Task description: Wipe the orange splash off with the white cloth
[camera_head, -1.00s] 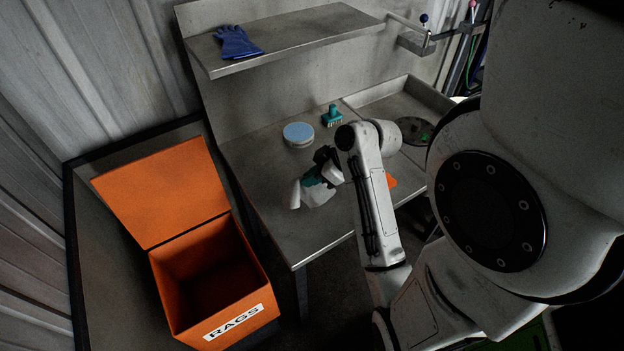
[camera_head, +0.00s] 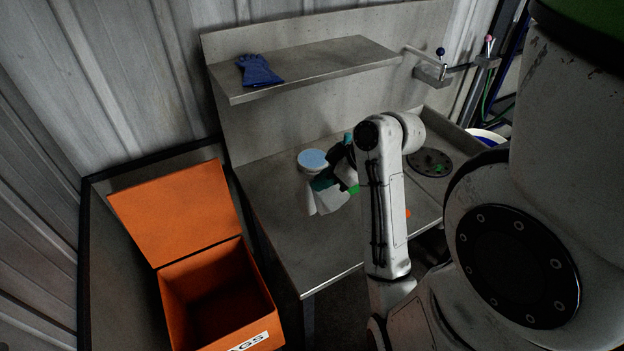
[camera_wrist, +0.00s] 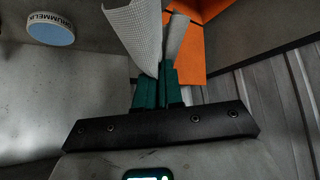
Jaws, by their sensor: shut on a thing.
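The white cloth (camera_head: 325,201) hangs from my gripper (camera_head: 329,181) above the left part of the steel bench. In the wrist view my gripper's teal fingers (camera_wrist: 162,78) are shut on the cloth (camera_wrist: 136,34), which spreads out beyond the fingertips. A small bit of the orange splash (camera_head: 407,213) shows on the bench at the right edge of my forearm. My arm hides the rest of it. My gripper is to the left of the splash, apart from it.
A round tin with a blue lid (camera_head: 312,160) stands behind my gripper. A shelf with a blue glove (camera_head: 257,70) overhangs the bench. An open orange rag bin (camera_head: 215,300) stands at the left.

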